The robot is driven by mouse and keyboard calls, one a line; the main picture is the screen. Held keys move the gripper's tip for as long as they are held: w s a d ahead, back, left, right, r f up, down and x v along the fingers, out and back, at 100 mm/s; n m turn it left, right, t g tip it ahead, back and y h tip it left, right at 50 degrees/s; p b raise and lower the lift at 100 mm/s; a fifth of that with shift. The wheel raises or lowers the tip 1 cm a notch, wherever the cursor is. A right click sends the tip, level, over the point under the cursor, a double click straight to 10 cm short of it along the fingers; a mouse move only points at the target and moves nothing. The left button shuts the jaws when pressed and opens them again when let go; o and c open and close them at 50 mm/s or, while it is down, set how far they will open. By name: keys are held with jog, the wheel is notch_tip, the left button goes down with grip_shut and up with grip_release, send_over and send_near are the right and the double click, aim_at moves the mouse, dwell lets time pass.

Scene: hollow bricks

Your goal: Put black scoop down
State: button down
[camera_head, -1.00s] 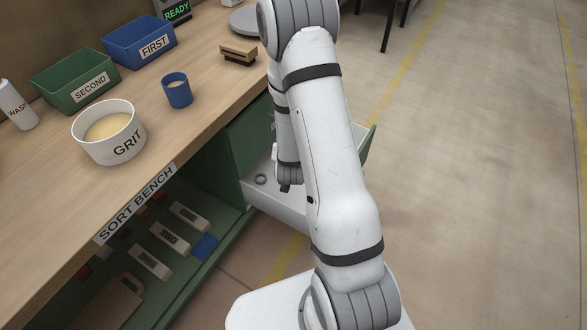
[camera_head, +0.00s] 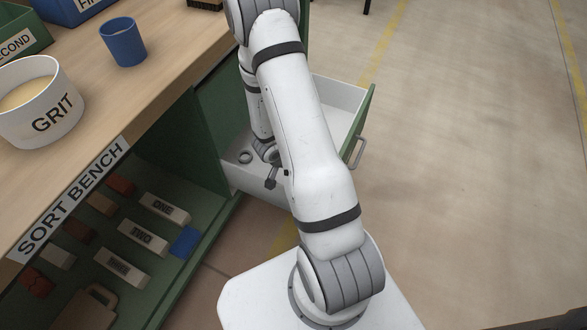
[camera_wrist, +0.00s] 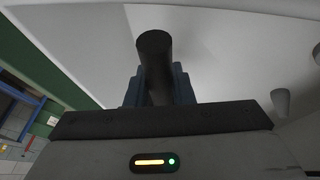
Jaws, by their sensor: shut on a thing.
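The black scoop (camera_wrist: 155,48) shows in the wrist view as a dark round handle, held between the fingers of my gripper (camera_wrist: 158,88). My gripper is shut on it. The scoop's bowl cannot be made out. Pale drawer surfaces fill the background of the wrist view. In the head view my wrist hangs at the open drawer (camera_head: 348,92), and my forearm hides much of it. A small dark piece (camera_head: 271,181) shows below the wrist there; I cannot tell whether it is scoop or gripper. Whether the scoop touches the drawer cannot be seen.
The drawer handle (camera_head: 359,152) sticks out on the right. On the bench stand the GRIT bowl (camera_head: 55,112) and a blue cup (camera_head: 123,42). Several labelled blocks lie on the shelf below.

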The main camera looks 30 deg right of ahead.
notch_tip(320, 180, down, 7)
jog(key=b, duration=0.3)
jog(key=shift+f, duration=0.2)
jog(key=shift+r, duration=0.1)
jog(key=shift+f+b, duration=0.25)
jog(key=shift+b, duration=0.1)
